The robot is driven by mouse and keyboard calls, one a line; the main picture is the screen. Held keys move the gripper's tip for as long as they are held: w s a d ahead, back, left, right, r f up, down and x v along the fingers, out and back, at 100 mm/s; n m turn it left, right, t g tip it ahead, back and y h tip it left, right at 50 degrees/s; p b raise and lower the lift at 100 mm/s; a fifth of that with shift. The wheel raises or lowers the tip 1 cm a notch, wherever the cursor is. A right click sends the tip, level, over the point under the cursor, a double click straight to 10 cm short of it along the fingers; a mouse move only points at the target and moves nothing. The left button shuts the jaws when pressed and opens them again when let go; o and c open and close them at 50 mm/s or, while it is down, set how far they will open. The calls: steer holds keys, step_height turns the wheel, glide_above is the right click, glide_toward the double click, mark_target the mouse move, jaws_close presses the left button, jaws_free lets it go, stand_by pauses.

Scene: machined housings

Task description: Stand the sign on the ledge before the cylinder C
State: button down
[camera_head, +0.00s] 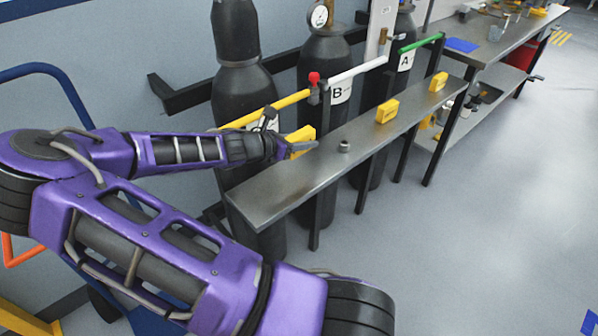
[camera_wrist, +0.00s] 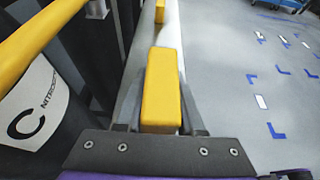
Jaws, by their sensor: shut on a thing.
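My gripper (camera_head: 303,146) is shut on a yellow sign (camera_wrist: 160,90), which also shows in the head view (camera_head: 300,136). The sign is over the left part of the metal ledge (camera_head: 270,185), before the dark cylinder C (camera_head: 248,88); I cannot tell whether its foot touches the ledge. The cylinder's C label (camera_wrist: 32,105) shows at left in the wrist view, and my arm partly hides it in the head view. Yellow signs stand on the ledge before cylinder B (camera_head: 387,111) and cylinder A (camera_head: 438,82).
A workbench (camera_head: 500,40) stands at the back right. The floor at right is open.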

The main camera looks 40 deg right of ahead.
mark_target(303, 172)
step_height(303, 172, down, 8)
steer(key=shift+f+b, duration=0.1)
steer(key=shift+b, duration=0.7)
steer(key=c, duration=0.5)
jaws_free()
steer(key=shift+f, duration=0.1)
steer(key=shift+r, duration=0.25)
steer(key=p+v, duration=0.2)
steer(key=v, duration=1)
